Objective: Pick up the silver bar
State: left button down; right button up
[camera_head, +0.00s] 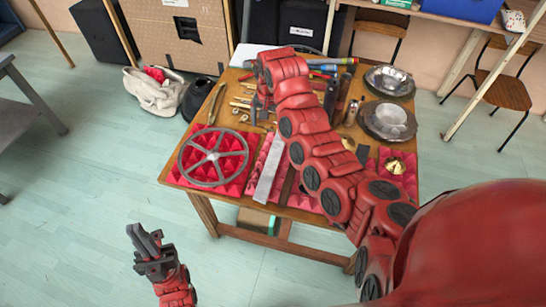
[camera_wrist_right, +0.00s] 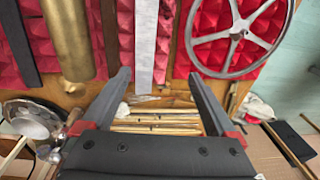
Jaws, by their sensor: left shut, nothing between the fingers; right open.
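The silver bar (camera_head: 270,172) is a long flat strip lying on red pyramid foam at the front middle of the table. It also shows in the right wrist view (camera_wrist_right: 145,45), upright in the picture, beyond the fingertips. My right gripper (camera_head: 260,104) is over the table, behind the bar's far end; its fingers (camera_wrist_right: 158,76) are open and empty, with the bar's end showing between them. The right arm hides part of the table right of the bar. My left gripper (camera_head: 147,250) is shut and empty, away from the table at the lower left.
A spoked metal wheel (camera_head: 213,157) lies left of the bar. Metal bowls (camera_head: 389,121) stand at the table's right. Several sticks (camera_wrist_right: 150,122) lie below the right fingers. A brass cylinder (camera_wrist_right: 62,40) and dark bars flank the silver bar.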

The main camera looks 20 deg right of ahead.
jog(key=s+r+g, duration=0.1)
jog(key=s, duration=0.1)
jog(key=b, duration=0.4)
send_over(273, 160)
jog(key=f, duration=0.9)
jog(key=shift+a+f, duration=0.2)
jog(key=shift+f, duration=0.05)
jog(key=shift+f+p, duration=0.55)
jog(key=shift+f, duration=0.35)
jog(key=shift+d+f+p, duration=0.1)
jog(key=shift+f+p, duration=0.25)
jog(key=shift+f, duration=0.2)
notch_tip(273, 160, down, 4)
jog(key=shift+d+r+p, duration=0.1)
jog(key=shift+r+p, duration=0.15)
jog(key=shift+p, duration=0.5)
jog(key=shift+w+f, duration=0.1)
jog(key=shift+f, duration=0.5)
